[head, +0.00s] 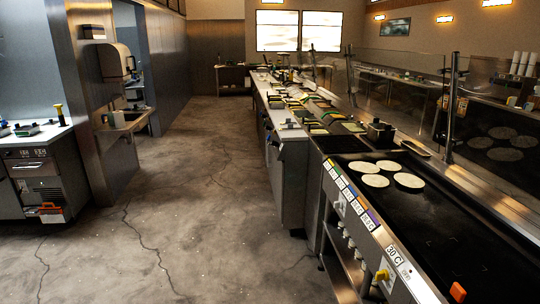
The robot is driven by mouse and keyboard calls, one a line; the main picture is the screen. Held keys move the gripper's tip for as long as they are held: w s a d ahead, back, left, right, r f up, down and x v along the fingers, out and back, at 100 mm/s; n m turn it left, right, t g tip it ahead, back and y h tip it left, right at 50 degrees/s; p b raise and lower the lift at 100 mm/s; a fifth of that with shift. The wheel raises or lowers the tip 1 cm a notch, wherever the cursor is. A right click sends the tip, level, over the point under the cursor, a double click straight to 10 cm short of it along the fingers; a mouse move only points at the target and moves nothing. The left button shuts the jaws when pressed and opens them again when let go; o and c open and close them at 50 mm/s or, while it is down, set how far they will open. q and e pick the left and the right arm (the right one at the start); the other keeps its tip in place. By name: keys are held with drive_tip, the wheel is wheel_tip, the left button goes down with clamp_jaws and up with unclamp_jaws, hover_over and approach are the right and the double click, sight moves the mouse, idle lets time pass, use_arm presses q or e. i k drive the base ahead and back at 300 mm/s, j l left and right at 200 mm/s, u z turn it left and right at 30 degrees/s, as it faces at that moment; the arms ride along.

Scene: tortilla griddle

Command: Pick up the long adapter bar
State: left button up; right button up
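I cannot make out a long adapter bar for certain in the head view. Small items crowd the long counter (279,135) and are too small to tell apart. Neither of my grippers is in view.
A black griddle (445,225) with several pale tortillas (409,181) fills the right side, with knobs and labels along its front. A small orange object (458,292) shows at its near edge. A sink (124,119) and a grey cabinet (38,180) stand left. The concrete floor (185,190) between is clear.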

sight(290, 127)
drive_tip(key=i, duration=1.7)
drive_tip(key=i+z, duration=0.15)
drive_tip(key=i, duration=0.35)
drive_tip(key=i+j+z, duration=0.2)
drive_tip(key=i, duration=0.25)
drive_tip(key=i+j+z, duration=0.1)
drive_tip(key=z, duration=0.25)
drive_tip(key=i+j+z, duration=0.1)
drive_tip(key=z, duration=0.3)
drive_tip(key=i+j+z, duration=0.1)
drive_tip(key=z, duration=0.25)
drive_tip(key=i+j+z, duration=0.25)
drive_tip(key=j, duration=0.6)
drive_tip(key=j+z, duration=0.2)
drive_tip(key=j, duration=0.6)
drive_tip(key=i+j+z, duration=0.1)
drive_tip(key=j+z, duration=0.15)
drive_tip(key=j, duration=0.65)
